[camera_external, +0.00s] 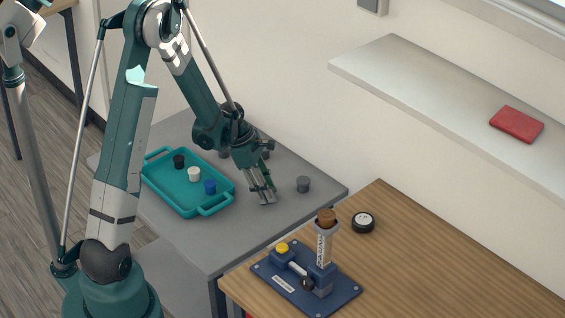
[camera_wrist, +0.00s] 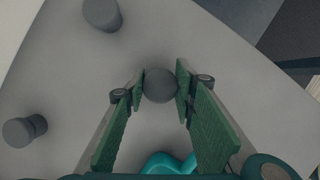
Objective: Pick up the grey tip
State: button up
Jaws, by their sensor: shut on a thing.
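My gripper (camera_external: 264,198) is low over the grey table, to the right of the teal tray. In the wrist view its green fingers (camera_wrist: 160,88) are shut on a round grey tip (camera_wrist: 160,86), one finger on each side of it. In the outside view I cannot make out the held tip behind the fingers. Another grey tip (camera_external: 303,184) stands on the table to the right of my gripper. In the wrist view, one other grey tip (camera_wrist: 102,14) is at the top and another (camera_wrist: 25,131) is at the left.
The teal tray (camera_external: 158,193) holds a black tip (camera_external: 179,161), a white tip (camera_external: 194,174) and a blue tip (camera_external: 210,187). A wooden table (camera_external: 440,265) bears a blue stand (camera_external: 330,292) and a black round object (camera_external: 363,222). A wall shelf (camera_external: 420,75) holds a red book (camera_external: 516,124).

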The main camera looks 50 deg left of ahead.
jog(key=shift+r, duration=0.15)
jog(key=shift+r+p, duration=0.85)
jog(key=shift+r, duration=4)
